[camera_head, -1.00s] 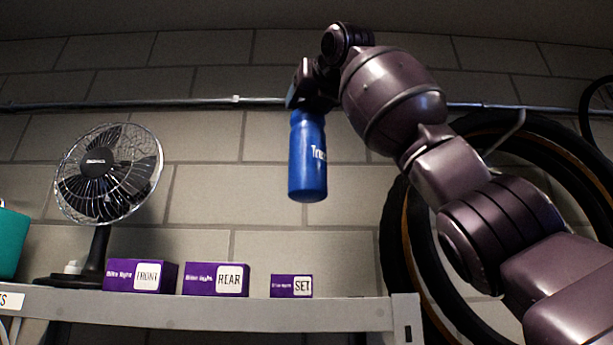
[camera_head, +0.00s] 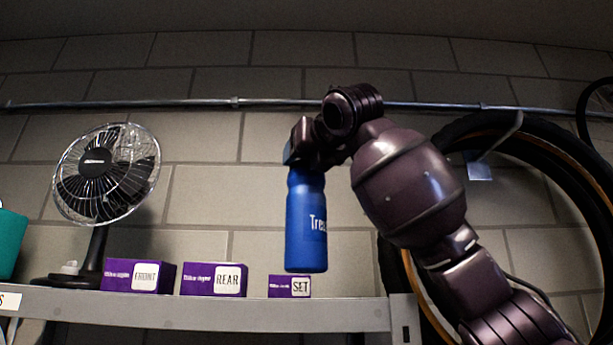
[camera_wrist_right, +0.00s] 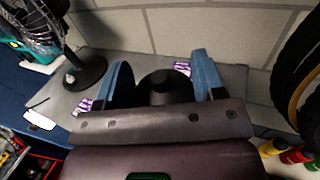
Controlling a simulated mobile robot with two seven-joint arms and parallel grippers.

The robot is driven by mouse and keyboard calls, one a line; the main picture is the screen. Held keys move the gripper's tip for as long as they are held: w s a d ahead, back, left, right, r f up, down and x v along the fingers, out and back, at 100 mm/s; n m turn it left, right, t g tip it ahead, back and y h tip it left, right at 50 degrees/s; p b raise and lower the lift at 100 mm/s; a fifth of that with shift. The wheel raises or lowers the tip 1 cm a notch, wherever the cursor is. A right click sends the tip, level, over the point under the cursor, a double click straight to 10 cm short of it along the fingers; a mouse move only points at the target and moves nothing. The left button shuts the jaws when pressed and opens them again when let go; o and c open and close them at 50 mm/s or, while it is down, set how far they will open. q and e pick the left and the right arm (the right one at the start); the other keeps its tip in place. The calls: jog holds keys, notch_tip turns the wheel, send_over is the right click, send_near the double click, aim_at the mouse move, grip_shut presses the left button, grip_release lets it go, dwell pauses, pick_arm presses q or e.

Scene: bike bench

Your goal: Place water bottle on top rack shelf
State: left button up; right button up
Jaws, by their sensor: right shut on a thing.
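The blue water bottle (camera_head: 306,225) hangs upright from my right gripper (camera_head: 304,165) in the head view. The gripper is shut on its top end. The bottle's base is slightly above the level of the top rack shelf (camera_head: 250,314), close to the small SET box. I cannot tell whether it is over the shelf or in front of it. In the right wrist view, the bottle's dark cap (camera_wrist_right: 165,87) sits between the two blue fingers, with the grey shelf (camera_wrist_right: 120,38) below. My left gripper is not in view.
Purple boxes marked FRONT (camera_head: 138,276), REAR (camera_head: 214,279) and SET (camera_head: 289,286) stand on the shelf. A black fan (camera_head: 106,175) and a teal container (camera_head: 10,243) stand to the left. Tires (camera_head: 545,145) hang at right. The shelf's right end looks clear.

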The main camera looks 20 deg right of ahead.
aim_at(306, 176)
jog(key=shift+f, duration=1.9)
jog(key=shift+s, duration=0.1)
jog(key=shift+f, duration=0.1)
jog(key=o, duration=1.2)
